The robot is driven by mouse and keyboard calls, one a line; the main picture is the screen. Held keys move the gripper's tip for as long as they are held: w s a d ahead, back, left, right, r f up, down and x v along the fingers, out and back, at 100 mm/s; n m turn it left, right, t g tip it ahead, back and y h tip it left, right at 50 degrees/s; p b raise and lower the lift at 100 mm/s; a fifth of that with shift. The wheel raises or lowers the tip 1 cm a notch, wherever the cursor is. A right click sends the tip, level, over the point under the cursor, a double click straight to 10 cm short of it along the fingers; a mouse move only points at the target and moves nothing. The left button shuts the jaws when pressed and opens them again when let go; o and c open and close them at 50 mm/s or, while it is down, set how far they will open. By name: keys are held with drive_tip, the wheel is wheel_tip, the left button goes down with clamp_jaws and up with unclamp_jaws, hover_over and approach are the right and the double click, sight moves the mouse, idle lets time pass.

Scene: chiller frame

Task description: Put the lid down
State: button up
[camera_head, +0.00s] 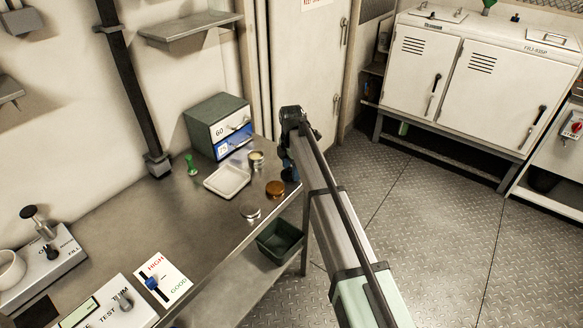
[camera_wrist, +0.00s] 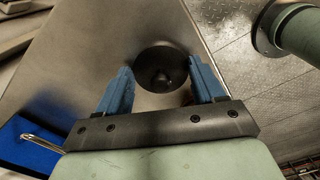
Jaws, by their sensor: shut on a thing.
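In the wrist view, the lid (camera_wrist: 163,62) is a dark round disc with a small knob in its middle. It sits between the two blue fingertips of my gripper (camera_wrist: 163,80), which is shut on it. Bare metal worktop lies behind the lid in that view. In the head view, my gripper (camera_head: 289,170) hangs at the right edge of the worktop, just beside the small open jar (camera_head: 256,160). The lid is hidden or too small to make out there. I cannot tell how high it is above the worktop.
The metal worktop (camera_head: 150,215) holds a white tray (camera_head: 228,182), an amber disc (camera_head: 275,189), a silver disc (camera_head: 250,212) and a green piece (camera_head: 192,165). A grey drawer cabinet (camera_head: 205,115) with a blue drawer stands behind. A dark green bin (camera_head: 281,241) is below the edge.

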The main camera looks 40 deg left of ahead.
drive_tip(key=shift+f, duration=0.1)
drive_tip(key=o, duration=1)
wheel_tip(320, 180, up, 12)
idle(0.4)
idle(0.4)
